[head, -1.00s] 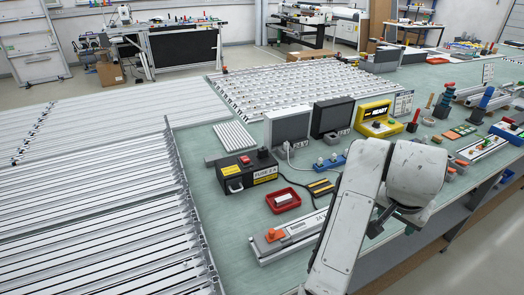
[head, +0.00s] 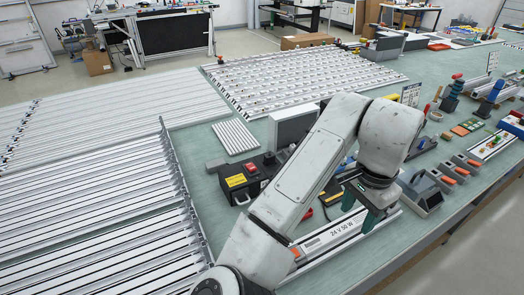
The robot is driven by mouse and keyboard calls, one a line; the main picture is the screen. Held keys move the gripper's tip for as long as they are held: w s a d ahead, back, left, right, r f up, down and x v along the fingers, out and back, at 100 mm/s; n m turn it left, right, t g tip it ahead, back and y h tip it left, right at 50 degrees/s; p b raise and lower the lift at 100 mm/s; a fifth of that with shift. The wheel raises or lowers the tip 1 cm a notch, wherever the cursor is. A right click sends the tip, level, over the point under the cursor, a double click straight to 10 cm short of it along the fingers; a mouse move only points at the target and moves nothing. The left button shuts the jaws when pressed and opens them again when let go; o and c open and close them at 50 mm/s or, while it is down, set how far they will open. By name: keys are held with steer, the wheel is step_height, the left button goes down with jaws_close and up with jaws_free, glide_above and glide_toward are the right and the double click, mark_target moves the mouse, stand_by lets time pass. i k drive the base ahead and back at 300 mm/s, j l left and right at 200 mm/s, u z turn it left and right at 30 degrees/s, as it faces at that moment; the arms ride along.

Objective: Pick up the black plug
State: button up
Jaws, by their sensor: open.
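I cannot clearly pick out a black plug; it may be hidden behind my arm or too small to tell. A dark piece with a yellow stripe (head: 330,193) shows in the head view between my arm and my gripper, but I cannot tell what it is. My gripper (head: 358,213) points down with its two dark green fingers apart. It is over the pale rail unit labelled "24 V 50 R" (head: 328,240), right of my forearm. I see nothing between the fingers, and cannot tell the height above the rail.
A black box with a red switch and yellow labels (head: 237,181) stands left of my arm. A grey screen (head: 291,127) stands behind it. A grey sloped device (head: 421,193) and grey-orange blocks (head: 455,170) sit right of my gripper. White rails (head: 90,200) fill the left.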

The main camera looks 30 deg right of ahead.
mark_target(270, 159)
steer(key=i, duration=1.15)
